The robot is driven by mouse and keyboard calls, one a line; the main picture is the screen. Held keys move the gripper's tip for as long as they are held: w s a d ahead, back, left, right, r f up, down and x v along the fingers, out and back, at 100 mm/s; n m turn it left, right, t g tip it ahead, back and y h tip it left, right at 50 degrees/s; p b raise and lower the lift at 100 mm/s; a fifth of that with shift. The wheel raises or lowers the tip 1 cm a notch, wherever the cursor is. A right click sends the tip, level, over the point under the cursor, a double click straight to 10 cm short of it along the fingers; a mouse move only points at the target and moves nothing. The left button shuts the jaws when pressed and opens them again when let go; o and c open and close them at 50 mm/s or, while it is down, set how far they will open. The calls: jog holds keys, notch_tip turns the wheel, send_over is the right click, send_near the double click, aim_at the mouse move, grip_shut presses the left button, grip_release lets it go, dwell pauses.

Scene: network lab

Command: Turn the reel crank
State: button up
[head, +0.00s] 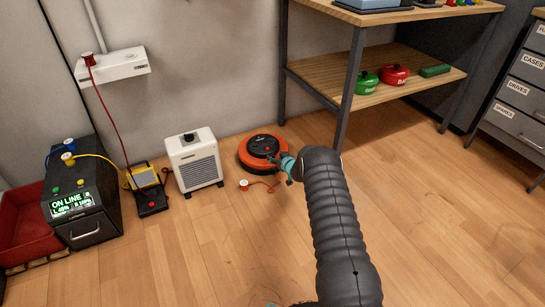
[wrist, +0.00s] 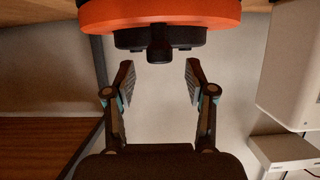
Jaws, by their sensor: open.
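The reel (head: 248,163) is a round orange drum with a black top, lying flat on the floor near the wall in the head view. In the wrist view the reel (wrist: 160,14) spans the top edge. Its dark crank knob (wrist: 158,48) sticks out from the black hub, centred between the finger lines. My gripper (wrist: 159,82) is open and empty, its fingertips spread on either side of the knob and a little short of it. In the head view my gripper (head: 285,165) is at the reel's right edge, and my arm comes in from the lower right.
A white heater (head: 195,160) stands just left of the reel. A red cord with a white plug (head: 243,184) lies on the floor before it. A workbench leg (head: 281,80) rises behind on the right. A black ON LINE unit (head: 85,215) stands far left. The front floor is clear.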

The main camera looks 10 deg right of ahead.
aim_at(273, 154)
jog(key=shift+b+x, duration=0.5)
jog(key=shift+x, duration=1.45)
grip_shut()
